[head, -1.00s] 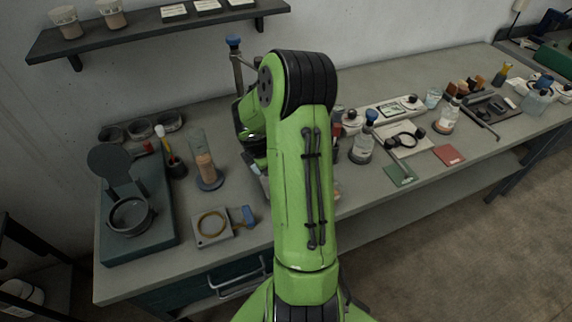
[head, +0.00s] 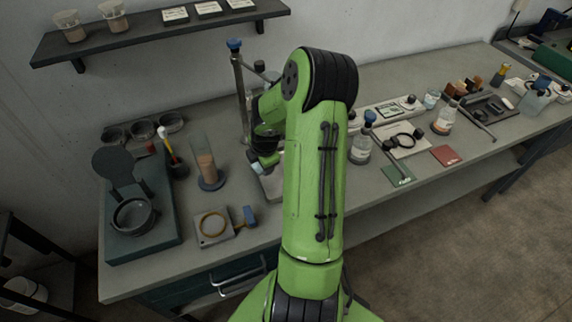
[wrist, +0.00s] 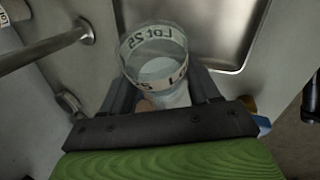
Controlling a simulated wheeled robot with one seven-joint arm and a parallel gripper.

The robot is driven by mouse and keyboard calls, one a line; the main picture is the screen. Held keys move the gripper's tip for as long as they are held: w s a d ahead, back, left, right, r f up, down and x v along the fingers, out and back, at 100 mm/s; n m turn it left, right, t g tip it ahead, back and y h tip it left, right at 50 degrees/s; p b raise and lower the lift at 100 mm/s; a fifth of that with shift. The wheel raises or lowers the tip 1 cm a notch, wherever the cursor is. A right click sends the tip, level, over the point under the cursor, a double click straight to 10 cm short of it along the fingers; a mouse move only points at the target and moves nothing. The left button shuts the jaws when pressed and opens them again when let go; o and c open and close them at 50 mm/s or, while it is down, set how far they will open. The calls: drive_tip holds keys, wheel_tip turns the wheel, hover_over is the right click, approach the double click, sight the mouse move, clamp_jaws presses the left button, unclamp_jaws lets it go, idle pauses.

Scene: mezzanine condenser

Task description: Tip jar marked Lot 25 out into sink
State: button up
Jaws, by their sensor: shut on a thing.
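The jar marked Lot 25 (wrist: 158,42) is a clear glass with a pale label band around its rim, seen through its open mouth in the wrist view. My gripper (wrist: 160,90) is shut on the jar, one dark finger on each side. I cannot tell what, if anything, is inside it. A shiny metal basin, seemingly the sink (wrist: 205,67), lies just beyond and right of the jar in the wrist view. In the head view my arm hides the jar and most of the basin area.
A metal stand pole (head: 243,95) rises close to my wrist; it also shows in the wrist view (wrist: 45,50). A tall cylinder (head: 205,170) and a square plate with a ring (head: 212,228) stand left. A blue-capped bottle (head: 361,147) is right of my arm.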

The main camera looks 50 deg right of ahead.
drive_tip(key=shift+r, duration=0.15)
drive_tip(key=shift+d+f+t+y+p, duration=0.15)
drive_tip(key=shift+f+t+y+p, duration=0.2)
drive_tip(key=shift+t+y+p, duration=0.25)
idle(0.6)
drive_tip(key=shift+s+d+f+m+t+y+p, duration=0.45)
drive_tip(key=shift+d+y+p, duration=0.25)
drive_tip(key=shift+y+p, duration=0.2)
idle(0.8)
drive_tip(key=shift+s+d+r+t+y, duration=0.15)
drive_tip(key=shift+d+r+t+y, duration=0.1)
drive_tip(key=shift+y, duration=0.35)
idle(0.9)
